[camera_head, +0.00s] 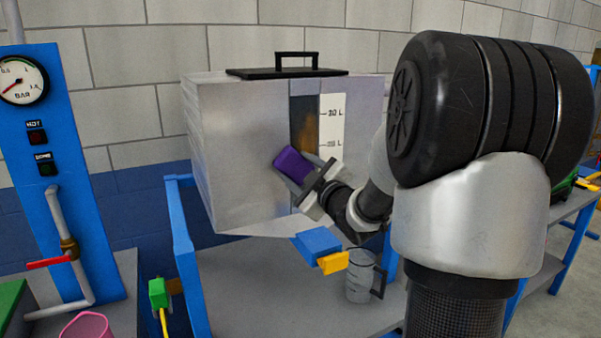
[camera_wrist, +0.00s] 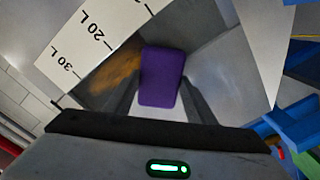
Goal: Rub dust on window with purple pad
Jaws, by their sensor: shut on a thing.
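My gripper (camera_head: 307,185) is shut on the purple pad (camera_head: 292,162) and holds it in front of the metal tank (camera_head: 240,150). The pad also shows between the two fingers in the wrist view (camera_wrist: 161,76). The window (camera_head: 304,125) is a dark vertical strip in the tank's front, beside a white litre scale (camera_head: 332,125). Brown dust (camera_head: 306,135) lies on the window; it also shows left of the pad in the wrist view (camera_wrist: 116,72). The pad hides the lower part of the window. I cannot tell whether the pad touches the glass.
A blue tap with a yellow end (camera_head: 332,262) sticks out below the tank, above a grey jug (camera_head: 360,276) on the bench. A blue panel with a gauge (camera_head: 22,81) and a red-handled pipe (camera_head: 50,262) stands at the left. A pink cup (camera_head: 85,325) is at the lower left.

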